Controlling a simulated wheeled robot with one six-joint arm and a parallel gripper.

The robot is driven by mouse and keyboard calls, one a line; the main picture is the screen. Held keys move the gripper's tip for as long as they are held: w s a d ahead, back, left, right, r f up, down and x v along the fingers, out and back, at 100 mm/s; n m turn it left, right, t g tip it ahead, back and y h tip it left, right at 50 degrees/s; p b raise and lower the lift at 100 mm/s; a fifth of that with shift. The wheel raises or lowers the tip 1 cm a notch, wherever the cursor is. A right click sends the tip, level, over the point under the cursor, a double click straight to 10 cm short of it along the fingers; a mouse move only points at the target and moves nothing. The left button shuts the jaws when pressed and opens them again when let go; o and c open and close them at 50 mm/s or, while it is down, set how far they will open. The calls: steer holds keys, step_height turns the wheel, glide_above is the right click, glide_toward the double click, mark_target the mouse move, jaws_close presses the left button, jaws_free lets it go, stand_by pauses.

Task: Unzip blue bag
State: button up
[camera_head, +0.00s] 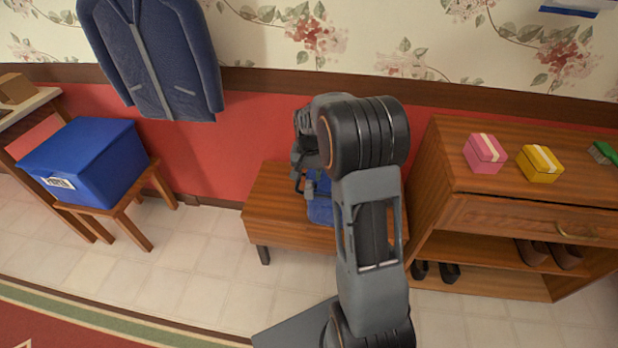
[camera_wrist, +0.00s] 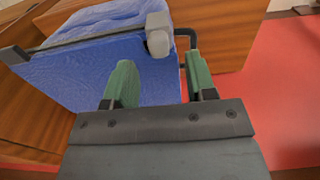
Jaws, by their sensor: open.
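The blue bag (camera_head: 319,208) sits on a low wooden bench, and my arm hides much of it in the head view. In the wrist view the blue bag (camera_wrist: 95,80) fills the upper left. A dark strip (camera_wrist: 85,39) runs along its upper edge, with a light grey block, seemingly the zipper pull (camera_wrist: 158,36), near the strip's right end. My gripper (camera_wrist: 160,78) is open, its two green-tipped fingers apart with nothing between them. In the wrist view the grey block is just above the gap between the fingertips; whether they touch the bag is unclear.
The wooden bench (camera_head: 266,205) stands against the red wall. A shoe cabinet (camera_head: 480,205) with pink (camera_head: 485,153) and yellow (camera_head: 540,163) boxes is on the right. A blue box (camera_head: 88,160) rests on a stool at left, below a hanging jacket (camera_head: 160,60).

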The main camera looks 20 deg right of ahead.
step_height(320, 180, up, 10)
steer(key=p, duration=0.1)
steer(key=shift+r, duration=0.15)
stand_by(0.5)
